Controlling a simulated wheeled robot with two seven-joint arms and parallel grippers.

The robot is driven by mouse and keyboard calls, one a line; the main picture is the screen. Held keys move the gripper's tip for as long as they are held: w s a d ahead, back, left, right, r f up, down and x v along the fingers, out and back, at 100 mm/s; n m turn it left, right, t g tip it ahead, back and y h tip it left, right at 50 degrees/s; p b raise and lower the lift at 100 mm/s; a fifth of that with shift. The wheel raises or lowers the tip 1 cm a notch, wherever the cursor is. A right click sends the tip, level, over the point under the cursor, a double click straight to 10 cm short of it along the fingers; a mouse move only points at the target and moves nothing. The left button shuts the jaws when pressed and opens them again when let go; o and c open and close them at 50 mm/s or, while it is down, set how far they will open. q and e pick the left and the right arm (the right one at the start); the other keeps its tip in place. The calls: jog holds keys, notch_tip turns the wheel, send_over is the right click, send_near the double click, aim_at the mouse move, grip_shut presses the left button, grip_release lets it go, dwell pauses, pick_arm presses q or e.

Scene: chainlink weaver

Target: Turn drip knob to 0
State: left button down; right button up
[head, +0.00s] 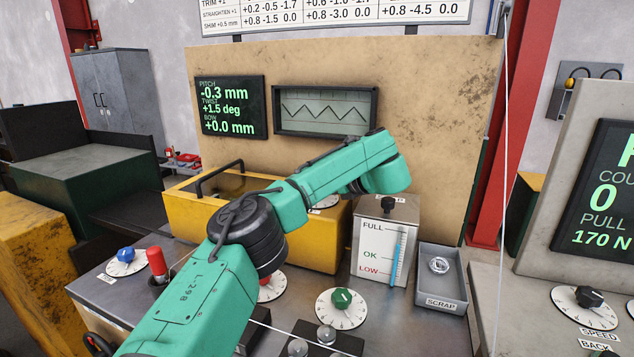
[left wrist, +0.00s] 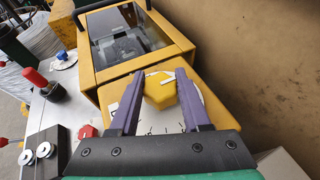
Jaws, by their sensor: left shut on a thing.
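In the left wrist view, a yellow faceted knob (left wrist: 160,92) with a white pointer mark sits on a white dial (left wrist: 150,120) with tick marks. My left gripper (left wrist: 160,76) has its purple fingers on either side of the knob and is shut on it. The fingers and arm cover much of the dial, and I cannot read its numbers or any drip label. In the head view my green left arm hides the knob and the fingers; only a bit of white dial (head: 327,202) shows below the forearm. My right gripper is not in view.
A yellow box with a window (head: 240,225) stands beside the dial. The FULL/OK/LOW gauge (head: 383,245) and the scrap tray (head: 441,280) are to the right. A green-knob dial (head: 341,308), a blue-knob dial (head: 126,261) and a red handle (head: 157,263) are on the bench.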

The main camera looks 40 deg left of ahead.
pick_arm(q)
jog(key=shift+f, duration=0.25)
jog(key=shift+c, duration=1.8)
grip_release()
jog(key=shift+r, duration=0.1)
jog(key=shift+d, duration=0.1)
jog(key=b+v, duration=0.3)
jog(key=v, duration=1.1)
jog(key=shift+w+d+r, duration=0.1)
jog(key=shift+d+r, duration=0.1)
jog(key=shift+d, duration=0.05)
jog(key=shift+a, duration=0.1)
